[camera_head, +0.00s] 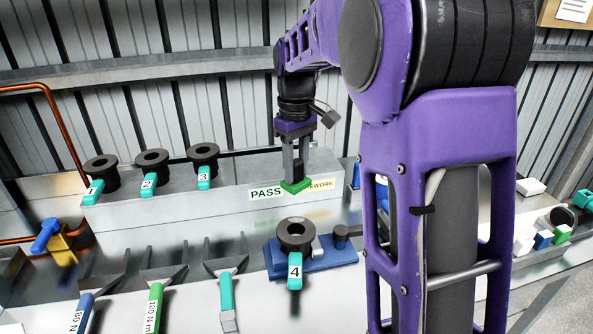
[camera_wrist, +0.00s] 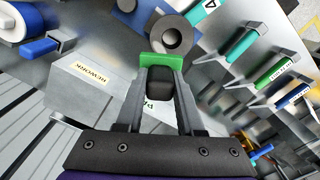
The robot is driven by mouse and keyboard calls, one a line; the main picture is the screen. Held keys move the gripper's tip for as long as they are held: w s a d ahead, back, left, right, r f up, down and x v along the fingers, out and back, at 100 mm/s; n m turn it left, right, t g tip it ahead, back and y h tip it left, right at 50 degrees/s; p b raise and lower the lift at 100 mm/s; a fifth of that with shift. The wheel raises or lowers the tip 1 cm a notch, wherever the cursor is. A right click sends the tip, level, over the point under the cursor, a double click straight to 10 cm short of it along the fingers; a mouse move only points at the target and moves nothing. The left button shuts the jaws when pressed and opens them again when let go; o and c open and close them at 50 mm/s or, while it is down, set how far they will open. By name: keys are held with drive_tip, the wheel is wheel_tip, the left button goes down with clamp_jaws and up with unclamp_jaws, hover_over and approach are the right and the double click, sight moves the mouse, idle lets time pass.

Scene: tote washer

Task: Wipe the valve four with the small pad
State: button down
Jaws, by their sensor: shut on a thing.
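Valve four (camera_head: 296,232) is a black ring with a teal handle marked 4 (camera_head: 295,266), standing on a blue base (camera_head: 330,254) on the lower bench. My gripper (camera_head: 295,177) points down, shut on a small green pad (camera_head: 296,187). The pad is above and behind valve four, in front of the PASS/REWORK labels, with a gap to the valve. In the wrist view the green pad (camera_wrist: 161,62) spans the fingertips of my gripper (camera_wrist: 161,76), and the valve's black ring (camera_wrist: 171,38) shows just beyond it. The pad's underside is hidden.
Valves one (camera_head: 101,174), two (camera_head: 152,167) and three (camera_head: 204,160) stand on the raised ledge to the left. Several tools with coloured handles (camera_head: 154,305) rest in front at left. Small blocks (camera_head: 543,240) lie at right. My arm hides part of the bench.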

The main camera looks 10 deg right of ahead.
drive_tip(key=shift+f, duration=0.1)
drive_tip(key=b, duration=0.4)
hover_over(303, 220)
drive_tip(key=a, duration=0.1)
drive_tip(key=shift+w+a+f, duration=0.1)
drive_tip(key=shift+w+f, duration=0.05)
drive_tip(key=shift+f, duration=1.6)
drive_tip(key=shift+w+a+f, duration=0.1)
drive_tip(key=shift+f, duration=1.6)
drive_tip(key=shift+f, duration=0.15)
drive_tip(key=shift+f+b, duration=0.9)
drive_tip(key=shift+f, duration=0.45)
drive_tip(key=shift+d, duration=0.1)
drive_tip(key=shift+s+d, duration=0.2)
drive_tip(key=shift+d, duration=0.4)
